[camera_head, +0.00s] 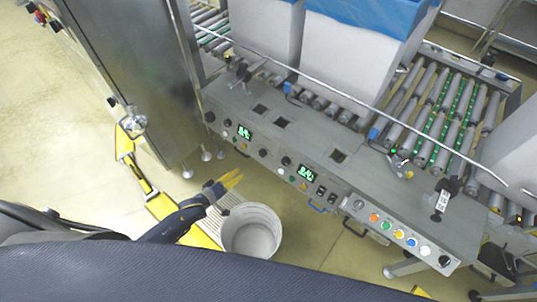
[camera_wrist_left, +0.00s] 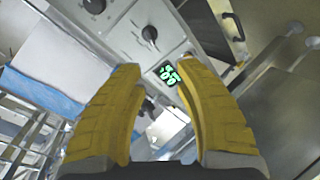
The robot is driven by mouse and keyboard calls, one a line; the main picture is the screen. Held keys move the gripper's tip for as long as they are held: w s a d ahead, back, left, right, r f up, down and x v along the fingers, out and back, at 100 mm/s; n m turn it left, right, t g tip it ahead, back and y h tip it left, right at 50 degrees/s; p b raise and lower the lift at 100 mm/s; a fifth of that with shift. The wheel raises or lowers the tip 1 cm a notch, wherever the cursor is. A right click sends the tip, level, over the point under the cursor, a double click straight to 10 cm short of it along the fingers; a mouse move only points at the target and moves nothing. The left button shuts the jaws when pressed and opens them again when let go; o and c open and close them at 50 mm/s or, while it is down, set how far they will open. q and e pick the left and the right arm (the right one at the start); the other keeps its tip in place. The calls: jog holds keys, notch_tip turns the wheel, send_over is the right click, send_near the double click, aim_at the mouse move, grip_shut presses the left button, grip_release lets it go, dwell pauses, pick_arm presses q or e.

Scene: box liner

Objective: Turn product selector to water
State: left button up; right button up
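A grey control panel (camera_head: 325,165) runs across the middle of the head view, with several black rotary knobs, such as one knob (camera_head: 263,153) between two green displays. I cannot read labels, so I cannot tell which knob is the product selector. In the left wrist view a black knob (camera_wrist_left: 150,33) on a pale plate lies just beyond the fingertips, near a green display (camera_wrist_left: 168,76). My left gripper (camera_head: 239,177) is in front of the panel, apart from it. In the wrist view its yellow fingers (camera_wrist_left: 160,70) are spread with nothing between them. My right gripper is not in view.
A white bucket (camera_head: 252,232) stands on the floor beside my left gripper. A steel cabinet (camera_head: 135,70) is at the left. Coloured buttons (camera_head: 399,234) line the panel's right end. Behind it are roller conveyors (camera_head: 445,110) and boxes with blue liners (camera_head: 365,12).

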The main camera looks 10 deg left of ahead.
pick_arm(q)
jog(key=r+n, duration=0.1)
jog(key=n, duration=0.2)
send_near(260, 154)
jog(key=x, duration=1)
jog(key=shift+f, duration=0.15)
jog(key=shift+o, duration=0.4)
jog(key=shift+a, duration=0.1)
grip_shut()
